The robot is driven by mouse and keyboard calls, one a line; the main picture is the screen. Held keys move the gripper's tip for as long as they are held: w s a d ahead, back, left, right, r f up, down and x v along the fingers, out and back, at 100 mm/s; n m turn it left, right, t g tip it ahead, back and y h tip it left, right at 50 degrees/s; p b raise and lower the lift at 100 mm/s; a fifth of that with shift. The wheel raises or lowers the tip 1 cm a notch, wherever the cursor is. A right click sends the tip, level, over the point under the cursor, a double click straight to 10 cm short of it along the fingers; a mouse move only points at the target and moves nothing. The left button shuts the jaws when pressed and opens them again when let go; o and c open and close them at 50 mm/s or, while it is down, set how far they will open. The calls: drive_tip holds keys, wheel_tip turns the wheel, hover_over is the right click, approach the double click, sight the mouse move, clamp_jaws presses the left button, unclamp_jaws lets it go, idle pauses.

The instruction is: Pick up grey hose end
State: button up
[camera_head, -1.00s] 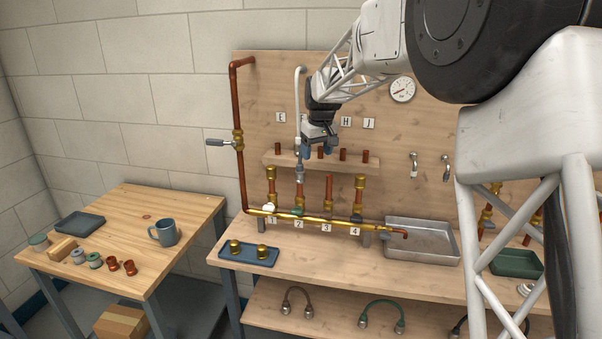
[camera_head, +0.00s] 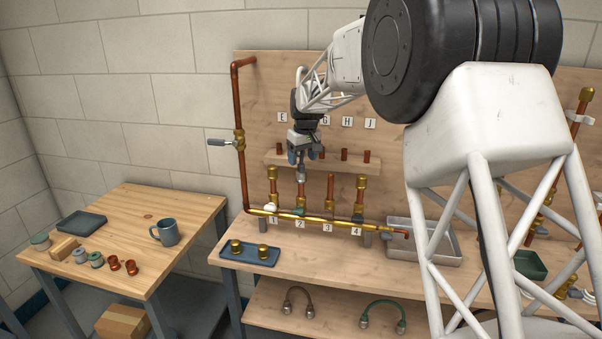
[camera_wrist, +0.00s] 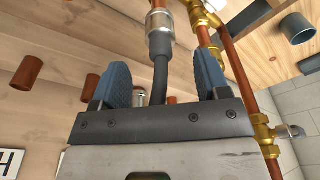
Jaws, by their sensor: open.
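The grey hose end (camera_wrist: 160,38) is a silver-grey coupling on a dark hose (camera_wrist: 160,75), seen at the top of the wrist view. It meets a copper pipe there. In the head view the hose end (camera_head: 301,174) shows just below my gripper, above the riser marked 2. My gripper (camera_wrist: 164,82) is open, with one blue fingertip on each side of the dark hose and gaps on both sides. In the head view my gripper (camera_head: 305,156) is in front of the wooden rail. My arm hides the upper hose.
The wooden rail (camera_head: 276,163) carries short copper stubs close to my gripper. A brass manifold (camera_head: 310,219) runs below.

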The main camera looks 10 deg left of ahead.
sight(301, 171)
drive_tip(key=shift+f, duration=0.6)
drive_tip(key=shift+w+a+f, duration=0.15)
drive_tip(key=shift+a+f, duration=0.05)
drive_tip(key=shift+f, duration=1.1)
drive_tip(key=shift+w+a+f, duration=0.15)
drive_tip(key=shift+f, duration=1.15)
drive_tip(key=c, duration=1)
drive_tip(key=shift+r, duration=0.15)
